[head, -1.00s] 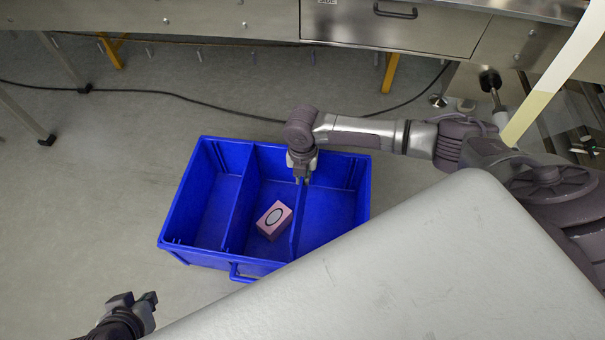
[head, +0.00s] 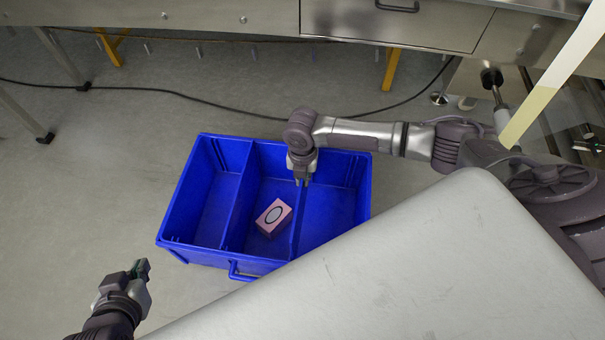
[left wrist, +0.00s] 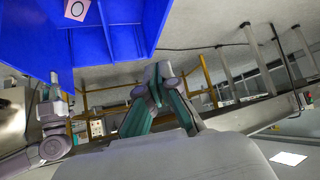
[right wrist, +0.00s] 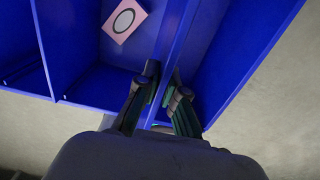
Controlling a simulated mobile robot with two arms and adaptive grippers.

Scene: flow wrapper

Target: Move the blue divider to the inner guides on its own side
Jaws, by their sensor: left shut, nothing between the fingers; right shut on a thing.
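A blue bin (head: 205,256) stands on the floor with two blue dividers across it. The right divider (head: 297,228) runs from my right gripper toward the bin's near side; it also shows in the right wrist view (right wrist: 181,32). My right gripper (head: 302,184) is shut on this divider's top edge near the far wall, one finger on each side. The left divider (head: 236,205) stands apart from it. The guides holding the dividers' ends are too small or hidden to make out. My left gripper (head: 143,268) is shut and empty, outside the bin at the lower left.
The outer compartments look empty. A steel machine (head: 420,28) stands beyond the bin. A black cable (head: 165,93) crosses the floor behind it.

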